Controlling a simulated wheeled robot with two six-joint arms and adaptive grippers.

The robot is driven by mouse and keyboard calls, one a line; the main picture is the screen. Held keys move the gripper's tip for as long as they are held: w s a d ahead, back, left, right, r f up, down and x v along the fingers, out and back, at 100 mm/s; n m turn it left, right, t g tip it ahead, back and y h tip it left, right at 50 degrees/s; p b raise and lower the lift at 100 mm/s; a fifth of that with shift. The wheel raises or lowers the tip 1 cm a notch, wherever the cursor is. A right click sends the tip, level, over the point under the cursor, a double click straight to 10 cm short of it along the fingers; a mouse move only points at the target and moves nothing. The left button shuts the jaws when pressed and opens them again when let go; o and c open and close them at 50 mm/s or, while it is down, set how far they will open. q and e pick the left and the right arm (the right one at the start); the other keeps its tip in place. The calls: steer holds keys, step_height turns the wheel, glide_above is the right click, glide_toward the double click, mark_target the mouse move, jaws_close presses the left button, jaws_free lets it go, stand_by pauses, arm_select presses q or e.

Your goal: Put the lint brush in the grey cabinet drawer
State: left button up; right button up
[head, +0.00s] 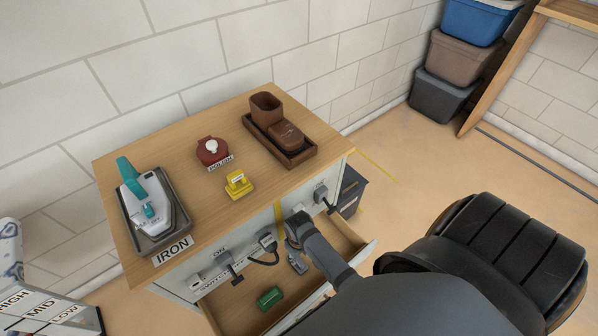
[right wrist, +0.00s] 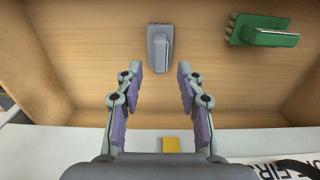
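The grey cabinet's drawer (head: 235,308) stands open, with a pale wooden inside. In it lie a grey brush-like thing (right wrist: 160,48) and a green brush-like thing (right wrist: 262,31), which also shows in the head view (head: 269,298). Neither carries a readable name, so I cannot tell which is the lint brush. My right gripper (right wrist: 161,80) is open and empty over the drawer. In the right wrist view the grey thing appears just beyond and between the fingertips, without visible contact. My left gripper is out of view.
The cabinet top (head: 205,200) holds an iron on a tray (head: 178,228), a dark red pot-like item (head: 211,151), a yellow block (head: 239,186) and a brown tray (head: 299,160). Levers and a cable stick out from the cabinet front above the drawer. Stacked bins (head: 440,97) stand behind right.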

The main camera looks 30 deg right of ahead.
mark_target(299, 260)
step_height(299, 260, up, 6)
steer(key=shift+f+p, duration=0.1)
steer(key=shift+p, duration=0.45)
